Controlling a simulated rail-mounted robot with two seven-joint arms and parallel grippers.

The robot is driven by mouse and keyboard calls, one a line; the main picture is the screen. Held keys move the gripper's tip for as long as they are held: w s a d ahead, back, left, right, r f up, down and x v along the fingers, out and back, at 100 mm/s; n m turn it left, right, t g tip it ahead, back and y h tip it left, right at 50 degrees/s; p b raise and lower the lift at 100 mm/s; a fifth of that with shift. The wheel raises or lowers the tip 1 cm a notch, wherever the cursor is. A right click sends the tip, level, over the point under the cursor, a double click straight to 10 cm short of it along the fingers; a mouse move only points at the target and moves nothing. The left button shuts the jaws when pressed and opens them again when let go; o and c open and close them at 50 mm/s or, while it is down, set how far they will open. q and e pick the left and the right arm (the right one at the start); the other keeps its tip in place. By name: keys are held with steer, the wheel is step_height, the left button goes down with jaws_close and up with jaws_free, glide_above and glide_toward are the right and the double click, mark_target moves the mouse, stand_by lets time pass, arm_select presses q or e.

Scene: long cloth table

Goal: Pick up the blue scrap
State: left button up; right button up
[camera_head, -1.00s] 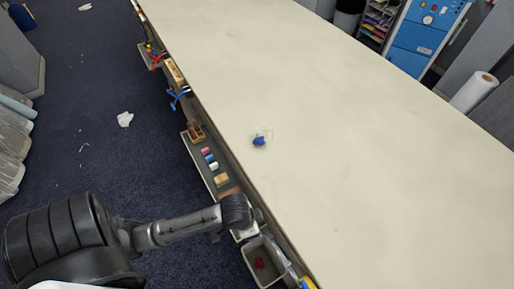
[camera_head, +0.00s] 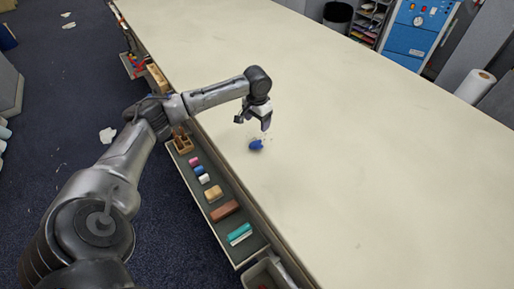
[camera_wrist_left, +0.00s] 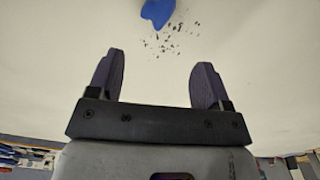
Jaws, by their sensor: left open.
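The blue scrap (camera_head: 256,145) lies on the pale cloth table near its left edge. My left gripper (camera_head: 253,122) hangs just above and behind it in the head view, fingers pointing down. In the left wrist view the gripper (camera_wrist_left: 156,80) is open with nothing between its two dark fingers. The scrap (camera_wrist_left: 158,10) shows there at the top edge, beyond the fingertips and partly cut off. Scattered dark specks lie on the cloth beside it. My right gripper does not show.
The table (camera_head: 350,150) is otherwise bare. A tray (camera_head: 222,190) along its left side holds thread spools, blocks and a teal item. A bin (camera_head: 268,274) hangs at the near end of the tray. A blue cabinet (camera_head: 408,38) and a white roll (camera_head: 474,87) stand beyond the far side.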

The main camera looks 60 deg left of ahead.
arm_select(q)
glide_above(257, 143)
steer(key=f, duration=0.6)
steer(key=shift+w+a+f, duration=0.2)
steer(key=shift+a+f, duration=0.05)
steer(key=shift+s+d+f, duration=0.1)
steer(key=shift+d+f, duration=0.05)
steer(key=shift+f, duration=1.2)
steer(key=shift+s+d+f, duration=0.1)
steer(key=shift+f, duration=1.2)
steer(key=c, duration=1)
steer(key=shift+r, duration=0.1)
